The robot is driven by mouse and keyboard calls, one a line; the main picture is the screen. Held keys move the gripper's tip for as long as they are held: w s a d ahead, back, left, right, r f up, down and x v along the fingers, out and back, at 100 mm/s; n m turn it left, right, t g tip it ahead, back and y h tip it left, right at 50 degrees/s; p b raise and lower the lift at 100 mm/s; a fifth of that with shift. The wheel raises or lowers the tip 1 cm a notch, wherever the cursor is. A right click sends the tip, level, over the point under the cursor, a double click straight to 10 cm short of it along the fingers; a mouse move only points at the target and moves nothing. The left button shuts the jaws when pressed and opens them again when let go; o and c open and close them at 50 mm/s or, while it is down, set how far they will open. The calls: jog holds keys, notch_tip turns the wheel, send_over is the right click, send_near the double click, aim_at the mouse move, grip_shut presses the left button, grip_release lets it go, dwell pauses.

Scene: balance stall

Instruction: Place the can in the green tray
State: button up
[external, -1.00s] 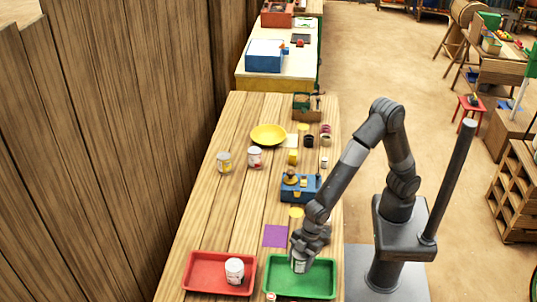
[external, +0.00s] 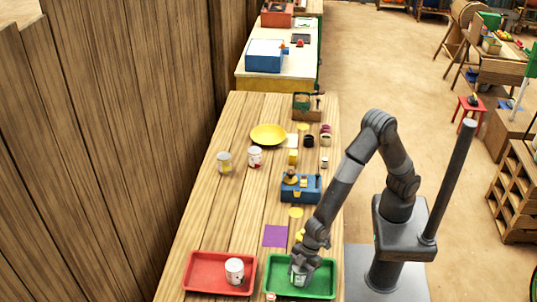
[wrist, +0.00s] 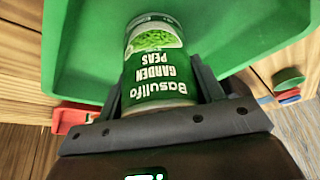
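A can with a green label reading "Basulifa Garden Peas" (wrist: 160,75) is between the two fingers of my gripper (wrist: 157,92) in the wrist view. The fingers press against both its sides. In the external view the can (external: 298,279) is low inside the green tray (external: 328,280), toward its left half, with my gripper (external: 301,266) above it. I cannot tell whether the can's base touches the tray floor. The green tray (wrist: 225,30) fills the background of the wrist view.
A red tray (external: 200,281) holding a white can (external: 235,271) stands just left of the green tray. A purple square (external: 275,236) lies behind it. Farther back are a blue box (external: 300,190), two cans and a yellow bowl (external: 268,134).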

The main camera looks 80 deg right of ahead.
jog(key=o, duration=0.5)
jog(key=shift+c, duration=0.2)
jog(key=v, duration=1.2)
jog(key=shift+r, duration=0.2)
jog(key=s+d+r+m+t+h, duration=0.1)
jog(key=s+d+r+m, duration=0.1)
jog(key=d+r, duration=0.5)
jog(key=s+d+r+m+t+h, duration=0.1)
jog(key=s+d+r+m, duration=0.15)
jog(key=d, duration=0.95)
jog(key=s+d+r+m+h, duration=0.1)
jog(key=d+r+m, duration=0.25)
jog(key=d, duration=0.55)
jog(key=s+d+r+m, duration=0.1)
jog(key=s+d+m, duration=0.1)
jog(key=s+d, duration=0.5)
jog(key=shift+s+d+r+m+t+h, duration=0.35)
jog(key=shift+s+r+m+t+h, duration=0.05)
jog(key=shift+s, duration=0.15)
